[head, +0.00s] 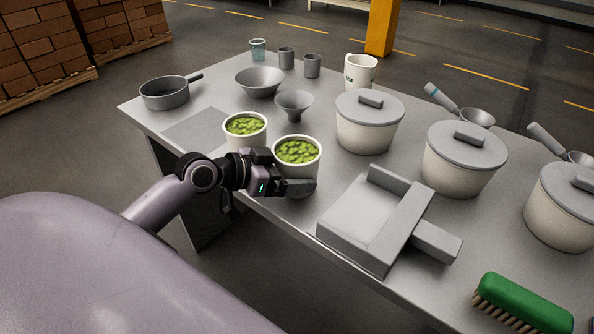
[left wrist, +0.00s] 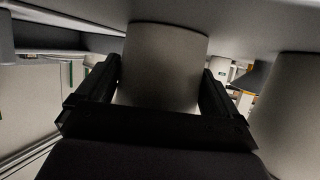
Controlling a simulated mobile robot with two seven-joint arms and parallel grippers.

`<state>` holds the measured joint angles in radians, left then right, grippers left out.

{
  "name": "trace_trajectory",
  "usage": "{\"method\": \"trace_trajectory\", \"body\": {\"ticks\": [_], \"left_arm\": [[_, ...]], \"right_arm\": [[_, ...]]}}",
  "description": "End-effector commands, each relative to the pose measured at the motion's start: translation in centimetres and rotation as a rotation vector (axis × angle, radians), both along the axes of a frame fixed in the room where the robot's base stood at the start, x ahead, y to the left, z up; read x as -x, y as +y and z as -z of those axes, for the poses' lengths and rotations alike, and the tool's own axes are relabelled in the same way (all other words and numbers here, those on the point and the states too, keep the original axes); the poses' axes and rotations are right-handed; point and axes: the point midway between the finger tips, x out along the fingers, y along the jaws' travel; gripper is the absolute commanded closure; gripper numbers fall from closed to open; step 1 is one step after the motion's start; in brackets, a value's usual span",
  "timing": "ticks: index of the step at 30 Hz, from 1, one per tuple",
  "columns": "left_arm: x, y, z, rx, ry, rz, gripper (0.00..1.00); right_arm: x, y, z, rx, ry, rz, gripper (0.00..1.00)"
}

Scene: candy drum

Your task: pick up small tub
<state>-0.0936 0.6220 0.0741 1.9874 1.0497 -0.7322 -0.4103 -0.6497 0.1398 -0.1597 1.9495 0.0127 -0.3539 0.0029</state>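Two cream tubs full of green pieces stand side by side on the grey table: a left tub (head: 246,146) and a nearer right tub (head: 310,168). They look much alike in size. My left gripper (head: 292,187) is low at the right tub, with one dark finger across its near side. In the left wrist view, the two fingers (left wrist: 162,85) are spread on either side of a tub (left wrist: 165,60), which appears to be the right one. Contact cannot be told. The other tub (left wrist: 292,115) is beside it. My right gripper is not in view.
Behind the tubs are a funnel (head: 294,103), a bowl (head: 260,82), a pan (head: 165,94), cups and a white mug (head: 360,72). Several lidded pots stand to the right. A grey block-shaped object (head: 350,226) lies right of the gripper. A green brush (head: 523,305) is at the near edge.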

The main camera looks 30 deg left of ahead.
Motion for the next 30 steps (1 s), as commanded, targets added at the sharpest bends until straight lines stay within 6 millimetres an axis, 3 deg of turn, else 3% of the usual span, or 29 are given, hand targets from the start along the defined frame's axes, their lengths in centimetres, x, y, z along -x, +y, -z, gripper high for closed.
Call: {"method": "trace_trajectory", "body": {"ticks": [1, 2, 11, 17, 23, 30], "left_arm": [[0.0, 0.0, 0.0, 0.001, 0.000, 0.000, 0.46], [0.0, 0.0, 0.0, 0.001, 0.000, 0.000, 0.54], [0.0, 0.1, -0.4, 0.001, -0.005, -0.001, 0.54], [-0.1, 0.1, -2.3, -0.002, -0.009, 0.000, 0.54], [-0.1, 0.0, -6.8, -0.006, -0.012, 0.001, 0.54], [-0.1, 0.1, -14.1, -0.004, -0.013, 0.001, 0.54]], "right_arm": [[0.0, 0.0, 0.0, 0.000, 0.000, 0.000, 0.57], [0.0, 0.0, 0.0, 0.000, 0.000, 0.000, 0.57], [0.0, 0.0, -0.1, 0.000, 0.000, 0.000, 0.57], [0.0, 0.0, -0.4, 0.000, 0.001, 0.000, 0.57], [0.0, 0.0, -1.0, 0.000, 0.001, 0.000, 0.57], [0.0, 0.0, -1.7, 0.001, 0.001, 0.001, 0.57]]}}
